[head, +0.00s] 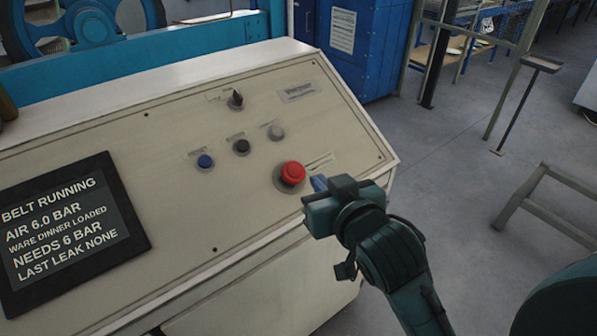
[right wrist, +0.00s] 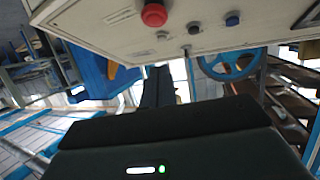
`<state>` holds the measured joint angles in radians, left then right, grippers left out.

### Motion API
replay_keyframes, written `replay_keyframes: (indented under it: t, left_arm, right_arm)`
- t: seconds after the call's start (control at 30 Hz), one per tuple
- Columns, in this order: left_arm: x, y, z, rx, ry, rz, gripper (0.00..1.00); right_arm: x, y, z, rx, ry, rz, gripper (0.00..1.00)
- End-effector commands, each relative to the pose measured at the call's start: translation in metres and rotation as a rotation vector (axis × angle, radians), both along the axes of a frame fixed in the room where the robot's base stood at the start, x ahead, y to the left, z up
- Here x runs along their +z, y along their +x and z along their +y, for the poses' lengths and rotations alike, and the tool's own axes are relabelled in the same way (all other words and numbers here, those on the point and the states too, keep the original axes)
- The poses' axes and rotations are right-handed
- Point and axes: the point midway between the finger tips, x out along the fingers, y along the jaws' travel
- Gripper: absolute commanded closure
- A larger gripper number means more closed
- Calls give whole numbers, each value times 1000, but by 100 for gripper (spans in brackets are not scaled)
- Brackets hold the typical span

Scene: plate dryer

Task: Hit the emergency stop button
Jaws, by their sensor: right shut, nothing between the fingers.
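The red emergency stop button (head: 292,173) is a round mushroom head on the sloped cream control panel (head: 190,135), toward its lower right. It also shows in the right wrist view (right wrist: 154,14) at the top, above the gripper's fingers. My right gripper (head: 319,184) is shut and empty. Its bluish fingertips are just to the right of and slightly below the button in the head view. I cannot tell whether they touch the panel. In the right wrist view the dark fingers (right wrist: 158,85) point toward the panel's lower side. My left gripper is not in view.
Beside the button are a blue button (head: 205,161), a black button (head: 241,146), a grey button (head: 276,132) and a black selector knob (head: 236,100). A screen (head: 70,232) reads "BELT RUNNING". A blue cabinet (head: 370,50) stands behind. Open floor (head: 470,150) lies to the right.

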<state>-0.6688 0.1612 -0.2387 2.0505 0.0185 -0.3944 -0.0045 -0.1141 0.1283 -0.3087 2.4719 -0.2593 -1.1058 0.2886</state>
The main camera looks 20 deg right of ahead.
Motion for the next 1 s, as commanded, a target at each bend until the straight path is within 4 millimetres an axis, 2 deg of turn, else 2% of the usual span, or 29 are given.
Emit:
replay_keyframes:
  t: [0.17, 0.27, 0.67, 0.7, 0.8, 1.0]
  left_arm:
    - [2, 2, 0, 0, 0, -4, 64]
    - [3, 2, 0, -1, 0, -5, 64]
    - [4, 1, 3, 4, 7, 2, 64]
    - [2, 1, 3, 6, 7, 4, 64]
    - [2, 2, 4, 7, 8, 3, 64]
    - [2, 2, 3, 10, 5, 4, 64]
  right_arm:
    - [-3, 7, 0, 1, -2, 1, 100]
    - [-6, 20, 1, 0, -3, 1, 100]
    - [-31, 100, 5, 0, -2, 2, 100]
    - [-41, 101, 5, 1, -2, 6, 100]
    - [-54, 106, 5, 2, -3, 4, 100]
    - [-66, 113, 6, 2, -2, 2, 100]
